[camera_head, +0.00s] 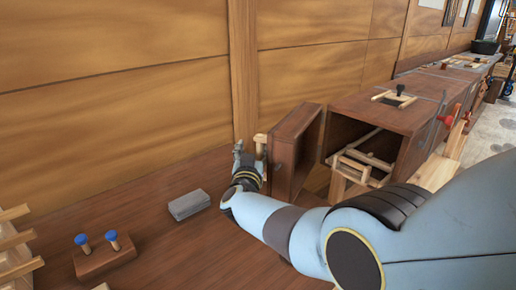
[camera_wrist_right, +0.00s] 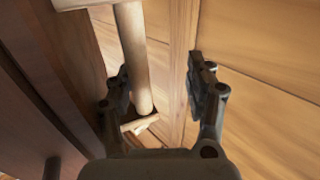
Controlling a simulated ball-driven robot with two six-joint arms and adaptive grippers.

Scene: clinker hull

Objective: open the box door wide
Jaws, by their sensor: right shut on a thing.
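The dark wooden box (camera_head: 362,112) stands at the right with its near side open. Its door (camera_head: 293,150) stands swung out to the left of the opening, with a wide gap between them. A pale wooden handle (camera_head: 260,146) is on the door's left face. My right gripper (camera_head: 239,158) is at this handle, left of the door. The door's dark face is at the left there. My left gripper is out of view.
Pale wooden slats (camera_head: 365,160) show inside the box. A grey block (camera_head: 189,205) and a wooden block with two blue-topped pegs (camera_head: 105,258) sit on the bench (camera_head: 165,255). A panelled wall (camera_head: 120,90) rises close behind the gripper. A pale rack (camera_head: 14,250) stands at the left.

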